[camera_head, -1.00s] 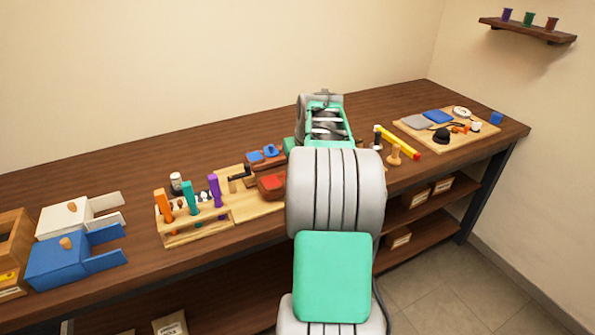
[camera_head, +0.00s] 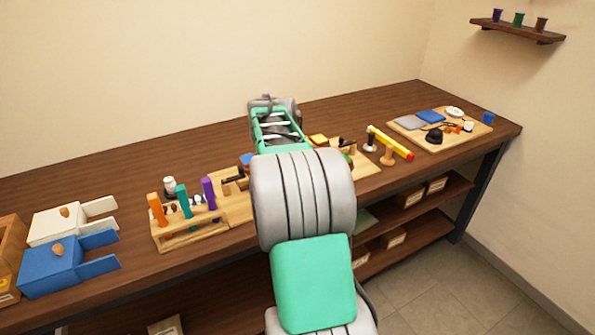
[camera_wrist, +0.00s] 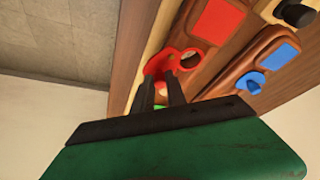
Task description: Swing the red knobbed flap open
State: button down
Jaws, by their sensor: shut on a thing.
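The red flap (camera_wrist: 158,62) shows in the wrist view at the near edge of a brown block with a red square panel (camera_wrist: 219,20). A small round rim or opening (camera_wrist: 190,57) shows beside the flap, so the flap appears at least partly swung off it. My gripper (camera_wrist: 162,88) is shut on the flap's red knob, which is mostly hidden between its dark fingers. In the head view my arm hides the red block, the flap and my fingertips.
A wooden rack (camera_head: 190,234) with upright coloured handles stands left of my arm. A yellow bar (camera_head: 391,143) lies to the right. The bench behind my arm is clear.

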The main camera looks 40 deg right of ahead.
jog(key=shift+s+m, duration=0.1)
jog(key=shift+m, duration=0.4)
jog(key=c, duration=1.4)
grip_release()
jog(key=shift+o, duration=0.2)
jog(key=shift+a+r, duration=0.1)
jog(key=w+v, duration=0.1)
jog(key=v, duration=0.6)
jog(key=shift+s+r, duration=0.3)
jog(key=shift+s, duration=0.1)
jog(key=shift+a, duration=0.1)
